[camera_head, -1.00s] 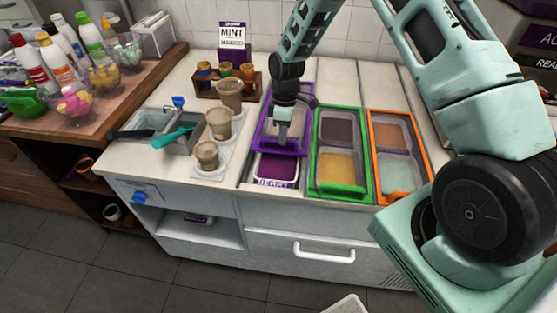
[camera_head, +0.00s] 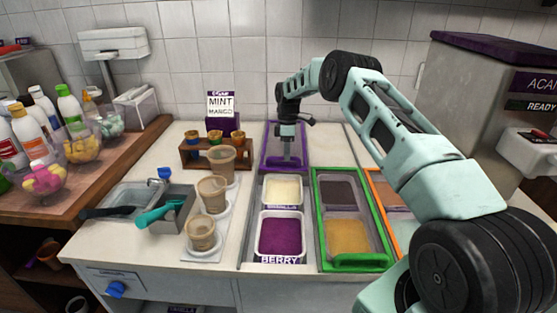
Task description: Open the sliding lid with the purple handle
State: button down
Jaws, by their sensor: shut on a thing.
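The sliding lid (camera_head: 271,150) with the purple frame is at the back of its track, behind two uncovered tubs. The near tub (camera_head: 282,236) holds purple filling and is labelled BERRY. The tub behind it (camera_head: 283,190) holds a pale cream filling.
A green-framed lid (camera_head: 351,262) and an orange-framed lid (camera_head: 383,205) cover the bays to the right. Several cups (camera_head: 213,194), a wooden rack (camera_head: 197,153) and a sink (camera_head: 134,197) stand to the left.

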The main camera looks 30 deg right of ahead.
jog(key=shift+w+d, duration=0.1)
jog(key=shift+w, duration=0.05)
jog(key=c, duration=1.4)
grip_release()
jog(key=w+r+p, duration=0.1)
jog(key=r, duration=0.4)
jog(key=w+d+r+p, duration=0.1)
jog(key=r+p, duration=0.1)
jog(key=r, duration=0.4)
jog(key=d+r+p, duration=0.1)
jog(key=r, duration=0.5)
jog(key=shift+w+p, duration=0.4)
